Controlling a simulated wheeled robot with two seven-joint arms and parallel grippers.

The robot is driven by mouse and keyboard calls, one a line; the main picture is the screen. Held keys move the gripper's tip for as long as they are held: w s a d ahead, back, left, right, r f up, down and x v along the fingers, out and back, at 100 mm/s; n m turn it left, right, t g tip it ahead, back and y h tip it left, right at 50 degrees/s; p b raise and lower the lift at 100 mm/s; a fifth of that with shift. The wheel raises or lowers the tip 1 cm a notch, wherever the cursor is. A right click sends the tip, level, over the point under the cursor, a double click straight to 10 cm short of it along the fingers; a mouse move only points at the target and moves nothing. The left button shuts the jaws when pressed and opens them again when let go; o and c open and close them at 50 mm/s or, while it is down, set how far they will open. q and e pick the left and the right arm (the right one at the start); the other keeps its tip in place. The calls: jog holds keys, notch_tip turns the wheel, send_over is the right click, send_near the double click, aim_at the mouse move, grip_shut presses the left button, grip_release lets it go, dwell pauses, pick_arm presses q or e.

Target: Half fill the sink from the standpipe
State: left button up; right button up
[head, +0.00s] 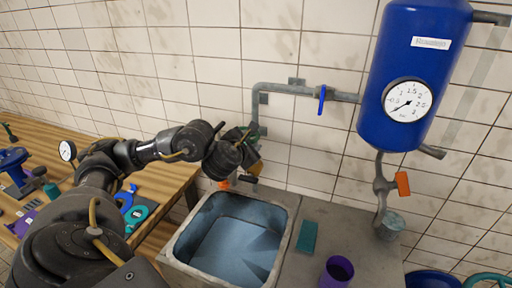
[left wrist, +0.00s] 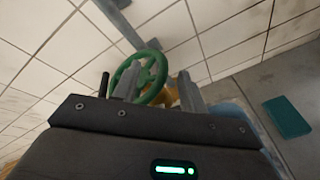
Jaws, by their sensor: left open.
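The sink (head: 186,237) is a square basin in a grey counter. Its inside looks bluish, and I cannot tell the water level. The grey standpipe (head: 275,88) runs along the wall and bends down behind my left gripper (head: 252,148). A blue lever (head: 322,92) on this pipe points up and down. A green handwheel (left wrist: 152,72) shows in the left wrist view between the open fingers of my left gripper (left wrist: 160,88). The fingers are close to its rim; I cannot tell whether they touch. The spout's outlet is largely hidden. My right gripper is out of view.
A blue tank (head: 420,55) with a gauge (head: 408,100) hangs at right, with an orange lever (head: 403,184) below. A teal block (head: 307,237) and purple cup (head: 337,272) stand on the counter right of the sink. A wooden bench (head: 165,190) with tools is at left.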

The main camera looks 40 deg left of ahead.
aim_at(255, 139)
pick_arm(q)
jog(key=b+x, duration=0.2)
jog(key=x, duration=0.2)
jog(key=shift+f, duration=0.2)
jog(key=shift+w+a+b, duration=0.15)
jog(key=shift+w+b, duration=0.2)
jog(key=shift+w, duration=0.1)
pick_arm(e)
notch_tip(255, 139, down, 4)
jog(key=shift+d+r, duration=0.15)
